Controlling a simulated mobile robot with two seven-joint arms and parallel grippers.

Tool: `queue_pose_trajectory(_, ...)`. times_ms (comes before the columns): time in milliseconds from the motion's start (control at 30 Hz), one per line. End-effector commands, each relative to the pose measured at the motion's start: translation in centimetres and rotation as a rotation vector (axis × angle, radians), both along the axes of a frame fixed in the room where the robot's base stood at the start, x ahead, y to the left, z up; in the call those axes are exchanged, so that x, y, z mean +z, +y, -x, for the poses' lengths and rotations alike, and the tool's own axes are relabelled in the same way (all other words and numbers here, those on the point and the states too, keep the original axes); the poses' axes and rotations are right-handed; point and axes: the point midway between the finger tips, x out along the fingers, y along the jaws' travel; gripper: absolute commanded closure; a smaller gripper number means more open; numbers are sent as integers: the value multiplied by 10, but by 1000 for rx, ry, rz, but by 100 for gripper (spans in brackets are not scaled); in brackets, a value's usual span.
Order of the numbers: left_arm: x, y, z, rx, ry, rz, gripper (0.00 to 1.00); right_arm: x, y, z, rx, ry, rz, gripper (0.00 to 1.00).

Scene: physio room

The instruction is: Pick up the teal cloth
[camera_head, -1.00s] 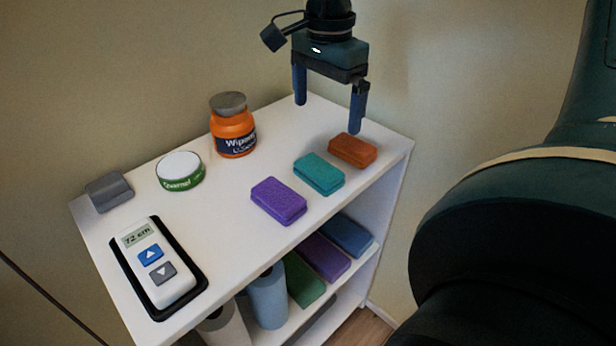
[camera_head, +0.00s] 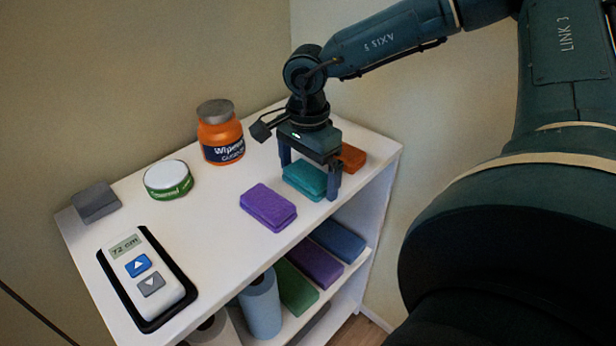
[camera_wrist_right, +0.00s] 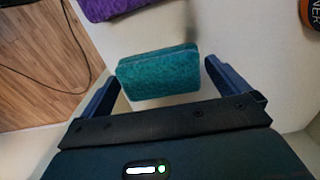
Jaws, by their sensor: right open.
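The teal cloth (camera_head: 304,179) is a folded block on the white shelf top, between the purple cloth (camera_head: 268,207) and the orange-brown cloth (camera_head: 351,157). My right gripper (camera_head: 309,182) is open above it, with one finger on either side. In the right wrist view the teal cloth (camera_wrist_right: 158,73) lies between the two spread fingers of the gripper (camera_wrist_right: 160,82), with gaps on both sides. I cannot tell exactly how high the fingertips are above the shelf. My left gripper is not in view.
The white shelf top (camera_head: 215,262) also carries an orange wipes jar (camera_head: 220,135), a green-and-white tin (camera_head: 168,180), a grey block (camera_head: 95,202) and a handset (camera_head: 146,275) in a black tray. Rolls and folded cloths fill the shelf below. The wall stands close behind.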

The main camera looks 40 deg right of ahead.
Motion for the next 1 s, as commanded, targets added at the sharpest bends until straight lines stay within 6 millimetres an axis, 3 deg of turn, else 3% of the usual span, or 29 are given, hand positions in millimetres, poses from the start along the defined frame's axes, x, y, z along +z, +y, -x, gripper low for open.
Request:
queue_pose_trajectory(200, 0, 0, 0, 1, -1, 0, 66, -1, 0, 0, 0, -1, 0, 0)
queue_pose_trajectory(667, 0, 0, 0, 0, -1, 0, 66, 0, 0, 0, -1, -1, -1, 37)
queue_pose_trajectory(1000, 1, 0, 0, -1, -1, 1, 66, 5, 0, -1, -1, -3, -1, 37)
